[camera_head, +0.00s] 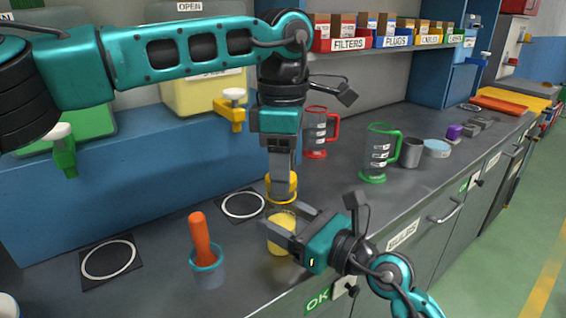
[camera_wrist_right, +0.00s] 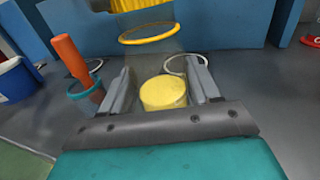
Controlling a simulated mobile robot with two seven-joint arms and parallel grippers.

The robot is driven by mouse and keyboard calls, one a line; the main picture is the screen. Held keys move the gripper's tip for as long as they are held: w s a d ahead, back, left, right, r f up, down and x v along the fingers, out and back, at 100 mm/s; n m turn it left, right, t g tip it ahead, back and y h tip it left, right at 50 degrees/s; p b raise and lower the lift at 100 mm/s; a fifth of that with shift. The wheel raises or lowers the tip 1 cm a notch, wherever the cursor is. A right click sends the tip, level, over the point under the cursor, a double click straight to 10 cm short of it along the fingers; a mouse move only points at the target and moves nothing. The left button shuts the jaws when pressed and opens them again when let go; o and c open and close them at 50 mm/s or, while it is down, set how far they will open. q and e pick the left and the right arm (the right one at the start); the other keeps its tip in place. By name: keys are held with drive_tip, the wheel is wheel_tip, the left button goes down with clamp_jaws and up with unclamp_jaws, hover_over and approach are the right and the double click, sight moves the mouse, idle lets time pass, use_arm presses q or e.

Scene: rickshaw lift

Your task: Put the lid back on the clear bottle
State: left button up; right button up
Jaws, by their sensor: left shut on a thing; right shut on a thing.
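The clear bottle (camera_head: 281,236) stands on the grey counter with yellow contents inside. It also shows in the right wrist view (camera_wrist_right: 163,93), where its yellow rim lies above the clear wall. My right gripper (camera_head: 283,217) is shut on the bottle, one finger on each side. My left gripper (camera_head: 281,174) points down from above, shut on the yellow lid (camera_head: 281,187). The lid is over the bottle mouth, and part of it shows at the top of the right wrist view (camera_wrist_right: 140,5). A small gap seems to separate lid and rim; exact alignment is unclear.
A cup with an orange-handled tool (camera_head: 202,240) stands left of the bottle. White-ringed dark pads (camera_head: 110,260) lie on the counter. A green-handled jug (camera_head: 378,155), a red-handled jug (camera_head: 316,135) and a grey cup (camera_head: 411,153) stand to the right. Dispensers line the back left.

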use_arm(q)
drive_tip(key=shift+f, duration=0.55)
idle(0.4)
drive_tip(key=m, duration=0.5)
drive_tip(key=shift+s+m, duration=0.1)
drive_tip(key=shift+m, duration=0.2)
drive_tip(key=m, duration=0.3)
drive_tip(key=shift+m, duration=0.4)
drive_tip(key=m, duration=0.3)
drive_tip(key=shift+a+m, duration=0.1)
drive_tip(key=shift+m, duration=0.2)
drive_tip(key=m, duration=0.5)
drive_tip(key=shift+m, duration=0.3)
drive_tip(key=m, duration=0.3)
drive_tip(key=shift+a+m, duration=0.1)
drive_tip(key=shift+m, duration=0.3)
drive_tip(key=m, duration=0.3)
drive_tip(key=shift+m, duration=0.3)
drive_tip(key=o, duration=1)
